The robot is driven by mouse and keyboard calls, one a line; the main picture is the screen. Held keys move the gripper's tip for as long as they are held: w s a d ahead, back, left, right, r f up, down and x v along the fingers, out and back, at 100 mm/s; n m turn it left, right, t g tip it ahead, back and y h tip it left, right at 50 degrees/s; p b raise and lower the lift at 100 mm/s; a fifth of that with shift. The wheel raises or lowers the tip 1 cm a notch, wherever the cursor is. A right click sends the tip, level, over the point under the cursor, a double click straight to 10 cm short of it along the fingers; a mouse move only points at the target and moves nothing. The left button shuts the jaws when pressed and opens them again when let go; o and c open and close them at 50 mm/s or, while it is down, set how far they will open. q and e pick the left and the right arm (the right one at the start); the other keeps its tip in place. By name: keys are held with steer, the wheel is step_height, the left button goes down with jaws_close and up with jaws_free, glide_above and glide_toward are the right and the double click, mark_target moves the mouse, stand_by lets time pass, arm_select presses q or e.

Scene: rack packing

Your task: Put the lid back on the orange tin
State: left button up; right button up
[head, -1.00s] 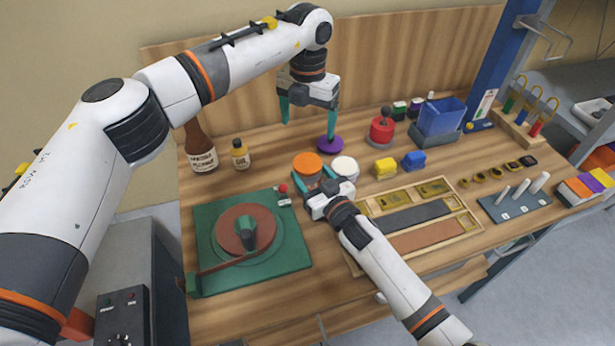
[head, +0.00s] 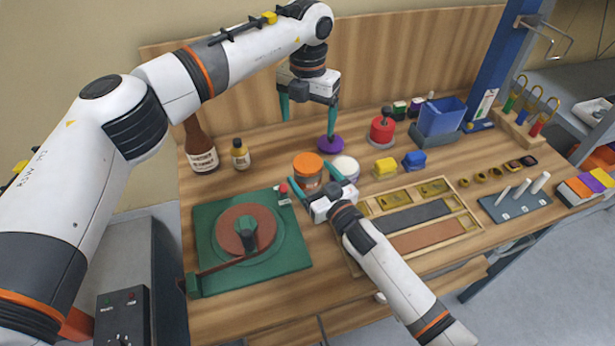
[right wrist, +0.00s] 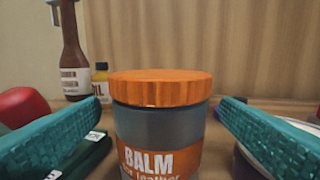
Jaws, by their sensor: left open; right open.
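The orange tin (head: 307,181) stands upright on the table, and its orange lid (head: 306,164) sits level on top. In the right wrist view the lid (right wrist: 160,88) covers the mouth of the tin (right wrist: 160,133), which has a "BALM" label. My right gripper (head: 315,180) is open at the near side of the tin, with a finger to either side; the wrist view shows gaps between fingers and tin. My left gripper (head: 308,117) is open and empty, pointing down behind the tin. Its right finger overlaps a purple disc (head: 331,146); I cannot tell whether they touch.
A white-topped tin (head: 346,168) stands close on the right of the orange tin. A green turntable-like fixture (head: 290,262) is at the left. Bottles (head: 201,155) stand behind it.

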steer(key=b+v, duration=0.1)
steer(key=v, duration=1)
